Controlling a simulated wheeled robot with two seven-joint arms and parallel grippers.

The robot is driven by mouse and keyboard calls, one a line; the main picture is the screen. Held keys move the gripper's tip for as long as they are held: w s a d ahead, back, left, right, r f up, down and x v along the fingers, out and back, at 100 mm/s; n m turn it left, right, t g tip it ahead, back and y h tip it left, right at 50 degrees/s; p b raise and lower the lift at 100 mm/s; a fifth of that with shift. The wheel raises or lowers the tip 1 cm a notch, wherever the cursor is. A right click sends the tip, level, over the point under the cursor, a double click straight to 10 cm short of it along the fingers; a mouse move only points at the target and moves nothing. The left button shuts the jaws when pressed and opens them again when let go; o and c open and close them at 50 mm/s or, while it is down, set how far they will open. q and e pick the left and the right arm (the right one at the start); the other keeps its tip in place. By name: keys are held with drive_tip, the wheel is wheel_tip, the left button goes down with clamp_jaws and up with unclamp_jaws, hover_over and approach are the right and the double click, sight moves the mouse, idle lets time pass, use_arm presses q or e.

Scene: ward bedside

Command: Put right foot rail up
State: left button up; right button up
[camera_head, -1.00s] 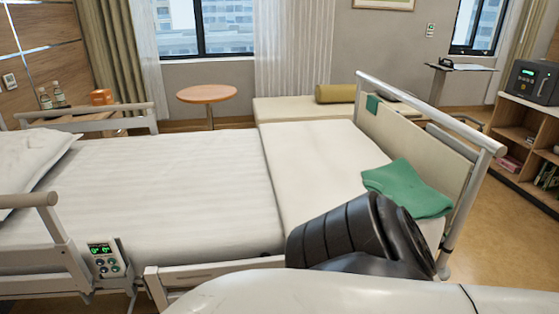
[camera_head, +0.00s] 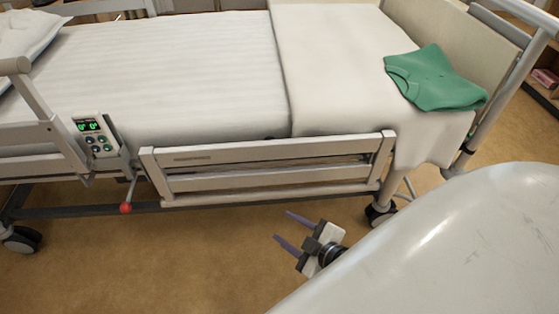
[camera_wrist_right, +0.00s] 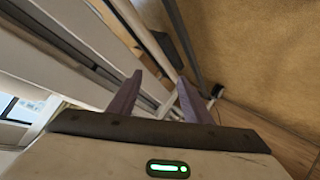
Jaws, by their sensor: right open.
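The foot rail (camera_head: 270,184) is a pale grey barred panel on the near side of the bed. It hangs low, its top bar at or below mattress level. A lever with a red knob (camera_head: 126,208) hangs near its left end. My right gripper (camera_head: 284,226) is open and empty, with purple fingers pointing left. In the head view it appears just below the rail's lower bar, apart from it. The right wrist view shows its fingers (camera_wrist_right: 160,79) spread, with pale bars beyond them. My left gripper is not in view.
A control panel (camera_head: 97,138) with a green display is on the near head-side rail. A green cloth (camera_head: 437,78) lies at the bed's foot. Bed casters (camera_head: 380,214) stand below. Open floor (camera_head: 160,270) lies in front of the bed.

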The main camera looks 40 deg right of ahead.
sight(273, 194)
drive_tip(key=w+d+f+n+t+y+b, duration=0.3)
drive_tip(key=w+d+f+n+b, duration=0.6)
drive_tip(key=n+b, duration=0.4)
drive_tip(key=shift+m, duration=0.6)
drive_tip(key=b+x, duration=0.1)
drive_tip(key=x, duration=0.1)
drive_tip(key=b+x, duration=0.1)
drive_tip(key=x, duration=0.2)
drive_tip(key=b+x, duration=0.1)
drive_tip(key=x, duration=0.2)
drive_tip(key=shift+d+f, duration=0.2)
drive_tip(key=shift+d, duration=0.15)
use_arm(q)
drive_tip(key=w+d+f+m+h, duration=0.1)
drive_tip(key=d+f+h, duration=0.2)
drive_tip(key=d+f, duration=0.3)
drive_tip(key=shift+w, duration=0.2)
use_arm(e)
drive_tip(key=shift+w+a, duration=0.1)
drive_tip(key=shift+w, duration=0.3)
drive_tip(key=shift+c, duration=0.6)
clamp_jaws()
